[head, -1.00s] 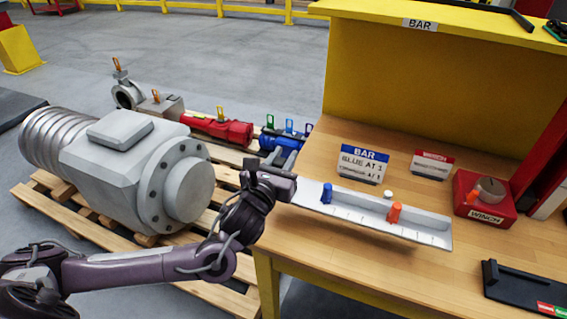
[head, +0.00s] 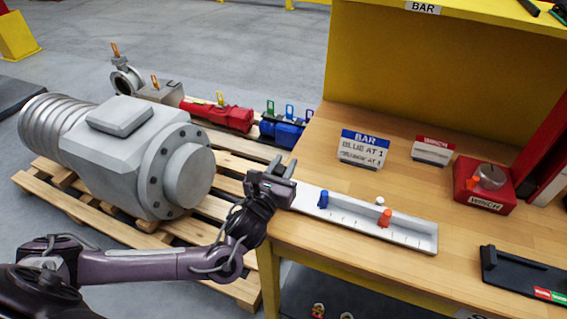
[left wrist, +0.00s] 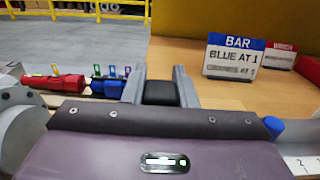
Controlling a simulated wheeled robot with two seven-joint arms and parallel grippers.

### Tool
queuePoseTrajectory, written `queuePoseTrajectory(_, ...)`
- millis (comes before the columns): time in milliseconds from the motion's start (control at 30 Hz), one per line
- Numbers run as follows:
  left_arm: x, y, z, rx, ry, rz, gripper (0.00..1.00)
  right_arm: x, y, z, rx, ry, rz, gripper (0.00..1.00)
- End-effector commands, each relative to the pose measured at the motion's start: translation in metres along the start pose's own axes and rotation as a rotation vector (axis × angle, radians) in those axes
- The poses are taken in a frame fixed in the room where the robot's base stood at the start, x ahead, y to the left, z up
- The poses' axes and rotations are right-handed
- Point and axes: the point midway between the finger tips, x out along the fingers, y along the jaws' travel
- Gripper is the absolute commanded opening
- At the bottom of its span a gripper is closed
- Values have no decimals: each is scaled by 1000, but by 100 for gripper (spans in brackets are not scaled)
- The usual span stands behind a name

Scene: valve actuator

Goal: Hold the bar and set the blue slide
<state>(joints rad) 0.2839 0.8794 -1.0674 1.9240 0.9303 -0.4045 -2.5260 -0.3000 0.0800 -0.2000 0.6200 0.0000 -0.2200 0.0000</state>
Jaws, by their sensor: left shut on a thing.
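The long white bar (head: 412,236) with a marked scale lies at the left front of the wooden bench, in the head view. My left gripper (head: 278,168) is at its left end and is shut on it. In the left wrist view the fingers (left wrist: 161,92) stand either side of a black block, perhaps the bar's end grip. The blue slide (head: 323,199) sits on the bar toward the gripper. An orange slide (head: 385,218) sits further right, with a white knob (head: 380,200) behind it. The blue slide's top (left wrist: 273,127) shows in the left wrist view, its base hidden.
A blue-headed BAR sign (head: 365,150) reading "BLUE AT 1" stands behind the bar; its lower line is blurred. A red WINCH block (head: 485,185) and a black tray (head: 525,275) are at the right. A pallet with a large grey machine (head: 130,155) is at the left.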

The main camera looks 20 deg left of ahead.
Motion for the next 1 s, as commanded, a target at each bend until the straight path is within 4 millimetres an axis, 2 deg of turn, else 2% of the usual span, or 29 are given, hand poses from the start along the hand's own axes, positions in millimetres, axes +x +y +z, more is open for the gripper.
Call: queuePoseTrajectory(1000,0,0,-5,-7,-5,0,0,0,0,0,0,0,0,36)
